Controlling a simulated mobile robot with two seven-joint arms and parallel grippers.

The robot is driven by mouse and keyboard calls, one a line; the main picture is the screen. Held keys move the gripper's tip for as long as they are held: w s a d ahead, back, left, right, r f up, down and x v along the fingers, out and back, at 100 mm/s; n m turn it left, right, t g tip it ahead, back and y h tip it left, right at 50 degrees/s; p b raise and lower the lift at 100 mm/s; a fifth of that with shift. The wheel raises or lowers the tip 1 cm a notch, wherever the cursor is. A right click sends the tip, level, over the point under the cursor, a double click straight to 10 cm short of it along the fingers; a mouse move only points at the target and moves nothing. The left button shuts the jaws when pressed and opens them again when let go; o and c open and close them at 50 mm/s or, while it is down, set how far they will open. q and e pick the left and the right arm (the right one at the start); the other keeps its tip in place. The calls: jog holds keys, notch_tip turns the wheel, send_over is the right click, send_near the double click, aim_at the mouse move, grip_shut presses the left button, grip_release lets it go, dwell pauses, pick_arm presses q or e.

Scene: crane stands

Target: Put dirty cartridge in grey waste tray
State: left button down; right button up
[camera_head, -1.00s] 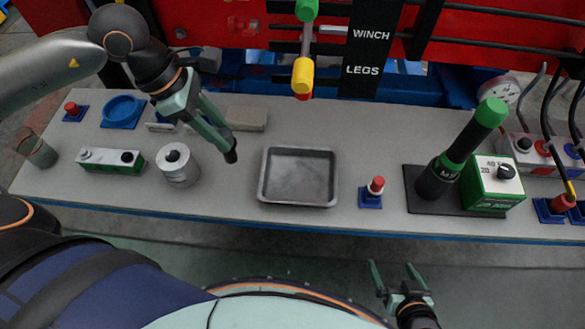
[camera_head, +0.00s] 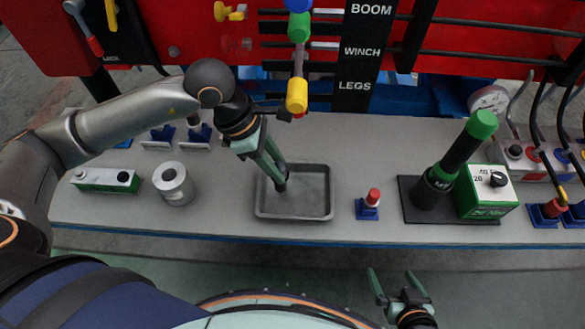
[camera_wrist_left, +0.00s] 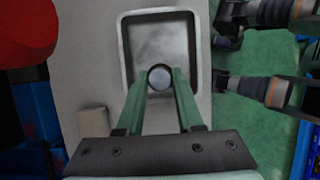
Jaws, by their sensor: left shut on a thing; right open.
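The grey waste tray (camera_head: 325,213) lies on the bench, a shallow metal tray with a raised rim; it also shows in the left wrist view (camera_wrist_left: 204,50). My left gripper (camera_head: 277,176) is shut on a small dark cylinder, the dirty cartridge (camera_head: 281,187). In the left wrist view the cartridge shows its round grey end (camera_wrist_left: 160,77) between the two green fingers (camera_wrist_left: 158,85). In both views it overlaps the tray's interior; I cannot tell whether it touches the tray floor. My right gripper (camera_head: 394,278) is open and empty, in front of the bench.
A metal cylinder (camera_head: 174,186) and a green box (camera_head: 105,180) stand left of the tray. A red-topped blue switch (camera_head: 369,205) is close to its right. A green-topped black handle (camera_head: 455,160) stands further right. A yellow-ended lever (camera_head: 297,95) hangs behind the tray.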

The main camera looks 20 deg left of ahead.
pick_arm(q)
jog(key=d+f, duration=0.2)
jog(key=shift+w+d, duration=0.35)
jog(key=shift+d+f, duration=0.1)
jog(key=shift+d, duration=0.05)
jog(key=shift+f, duration=0.25)
jog(key=c, duration=0.5)
grip_release()
jog(key=shift+c, duration=0.2)
jog(key=shift+r, duration=0.1)
